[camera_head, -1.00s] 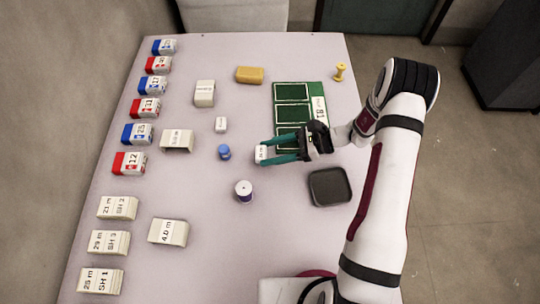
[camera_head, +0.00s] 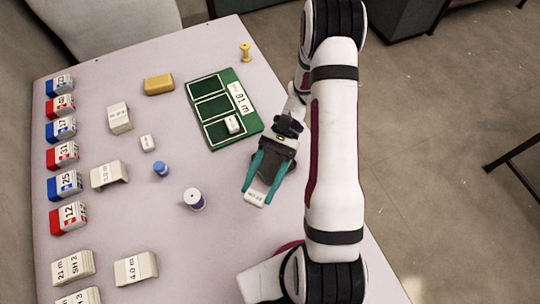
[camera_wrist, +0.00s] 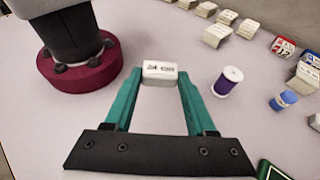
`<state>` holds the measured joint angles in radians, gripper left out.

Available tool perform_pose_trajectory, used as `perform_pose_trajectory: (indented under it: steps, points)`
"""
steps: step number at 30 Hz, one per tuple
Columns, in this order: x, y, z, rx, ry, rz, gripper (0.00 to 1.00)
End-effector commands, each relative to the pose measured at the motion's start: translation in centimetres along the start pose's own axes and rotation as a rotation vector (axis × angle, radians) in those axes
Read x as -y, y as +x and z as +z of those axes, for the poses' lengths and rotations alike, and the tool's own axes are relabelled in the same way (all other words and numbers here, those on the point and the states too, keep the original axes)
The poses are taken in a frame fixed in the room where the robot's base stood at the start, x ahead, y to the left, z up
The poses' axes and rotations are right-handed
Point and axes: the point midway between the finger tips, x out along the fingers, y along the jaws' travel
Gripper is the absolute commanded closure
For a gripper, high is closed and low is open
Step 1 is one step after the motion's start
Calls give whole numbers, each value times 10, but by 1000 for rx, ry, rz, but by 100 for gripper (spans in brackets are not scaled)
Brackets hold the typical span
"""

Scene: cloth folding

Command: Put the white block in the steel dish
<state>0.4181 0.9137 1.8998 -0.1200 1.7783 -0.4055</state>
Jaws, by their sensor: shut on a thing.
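A small white block (camera_head: 255,198) with dark printing is held between the tips of my gripper's teal fingers (camera_head: 259,188). The wrist view shows the white block (camera_wrist: 160,73) between both fingertips. The dish is not visible in the wrist view.
The green board (camera_head: 210,108) holds another small white block (camera_head: 233,124). A purple-and-white spool (camera_head: 194,199), a blue bottle (camera_head: 161,169) and a loose white block (camera_head: 148,143) stand left. Numbered boxes line the left edge. The near middle table is clear.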

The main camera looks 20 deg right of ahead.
Motion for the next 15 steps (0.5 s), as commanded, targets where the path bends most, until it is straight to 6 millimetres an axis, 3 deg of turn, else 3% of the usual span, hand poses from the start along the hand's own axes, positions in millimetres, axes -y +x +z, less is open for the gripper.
perform_pose_trajectory:
  steps: [3, 7, 12, 15]
  points:
    - [-37, 16, 5, 1, -104, 252, 96]
    - [-82, 16, 8, 0, -238, 573, 96]
    - [-126, -12, 8, 1, -432, 1039, 96]
    - [-137, -38, 4, 0, -549, 1322, 96]
